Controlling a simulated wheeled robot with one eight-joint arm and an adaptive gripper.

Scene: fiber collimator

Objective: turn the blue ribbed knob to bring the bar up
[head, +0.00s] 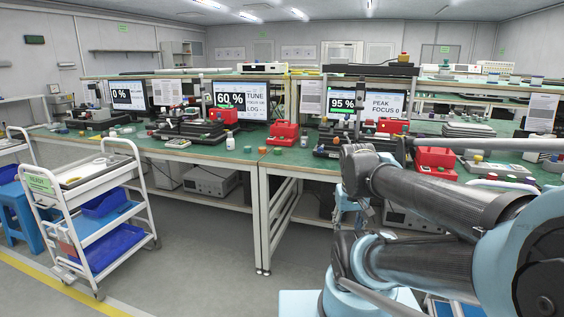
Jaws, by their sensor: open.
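Three monitors stand on the benches. The left monitor (128,95) reads 0 %. Dark optical rigs stand in front of the screens, one before the middle monitor (190,129) and one before the right monitor (340,134). I cannot make out a blue ribbed knob at this size. My arm reaches in from the right and hides part of the right bench; my gripper does not show.
Red boxes (285,133) and small coloured caps lie on the green-topped benches (225,155). A white trolley (128,207) with blue trays stands at left. A blue stool (17,210) is beside it. The grey floor before the middle bench (210,255) is clear.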

